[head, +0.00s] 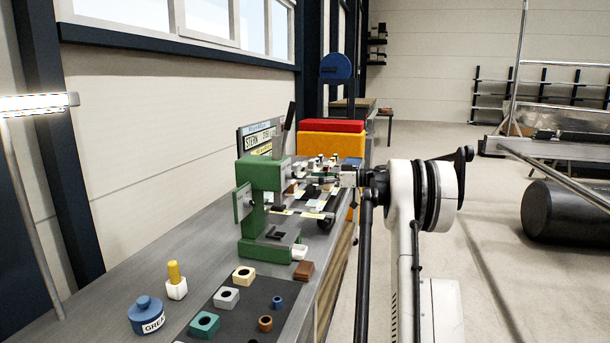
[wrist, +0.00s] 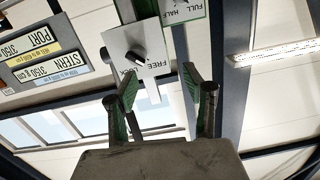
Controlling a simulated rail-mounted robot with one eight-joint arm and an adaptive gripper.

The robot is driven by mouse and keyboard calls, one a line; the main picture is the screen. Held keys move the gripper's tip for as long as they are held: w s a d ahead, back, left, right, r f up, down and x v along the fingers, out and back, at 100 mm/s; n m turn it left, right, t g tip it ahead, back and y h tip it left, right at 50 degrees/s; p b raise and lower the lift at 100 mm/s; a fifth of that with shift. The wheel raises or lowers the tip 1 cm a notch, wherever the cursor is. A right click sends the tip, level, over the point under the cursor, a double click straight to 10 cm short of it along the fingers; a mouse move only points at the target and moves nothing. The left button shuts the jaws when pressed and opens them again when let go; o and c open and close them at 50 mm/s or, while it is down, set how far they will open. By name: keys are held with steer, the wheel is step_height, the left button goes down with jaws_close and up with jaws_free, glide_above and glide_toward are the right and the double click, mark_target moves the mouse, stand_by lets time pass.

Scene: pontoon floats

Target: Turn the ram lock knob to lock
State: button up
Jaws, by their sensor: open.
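The ram lock knob (wrist: 131,57) is a small black knob on a white plate (wrist: 120,42) marked FREE and LOCK, seen upside down in the wrist view. I cannot tell clearly which word it points at. My gripper (wrist: 160,74) is open, with its two green-padded fingers apart and nothing gripped. The knob lies beyond the fingertips, left of the middle of the gap, and looks apart from them. In the head view, my gripper (head: 340,177) is small beside the green press (head: 262,210) on the bench. The knob cannot be made out there.
A second plate marked FULL and HALF (wrist: 181,9) is beside the knob plate. A STERN and PORT sign (wrist: 40,55) hangs left. A dark lever (head: 288,122) rises from the press. On the bench (head: 150,267) are a blue grease pot (head: 146,314) and several blocks.

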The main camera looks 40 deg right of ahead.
steer(key=t, duration=0.1)
glide_toward(294, 173)
steer(key=x, duration=0.3)
steer(key=p+x, duration=0.1)
steer(key=x, duration=0.2)
steer(key=d+f+x, duration=0.1)
steer(key=x, duration=0.3)
steer(key=shift+w+f, duration=0.1)
steer(key=shift+w, duration=0.35)
steer(key=c, duration=1.1)
